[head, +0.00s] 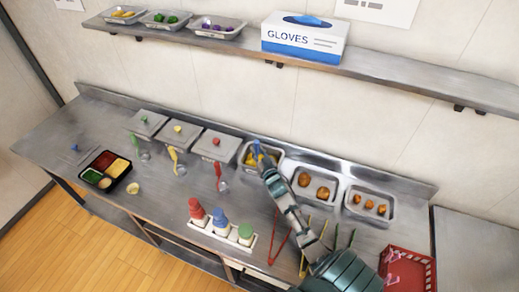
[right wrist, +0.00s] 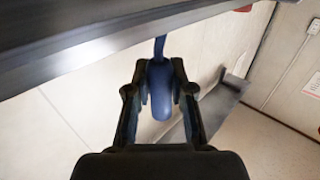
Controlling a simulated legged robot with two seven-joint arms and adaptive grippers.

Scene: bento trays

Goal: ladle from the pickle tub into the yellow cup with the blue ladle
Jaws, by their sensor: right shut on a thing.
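My right gripper (head: 264,165) is over the open metal tub (head: 243,163) at the back of the counter. It is shut on the blue ladle (head: 257,147). In the right wrist view the ladle's blue handle (right wrist: 160,92) sits between the two fingers (right wrist: 160,85). The ladle's bowl is not clearly visible. Yellow pieces show in the tub, partly hidden by my gripper. A black tray (head: 91,187) at the left holds red, yellow and green parts; the yellow one (head: 119,167) is at its right. A small pale-yellow cup (head: 133,188) stands beside the tray. My left gripper is not in view.
Lidded tubs with green, yellow and red knobs (head: 214,147) stand left of the open tub, with ladles in front. Trays of brown food (head: 315,187) stand to its right. A bottle rack (head: 222,236) and a red basket (head: 408,271) are in front. A shelf (head: 375,65) overhangs behind.

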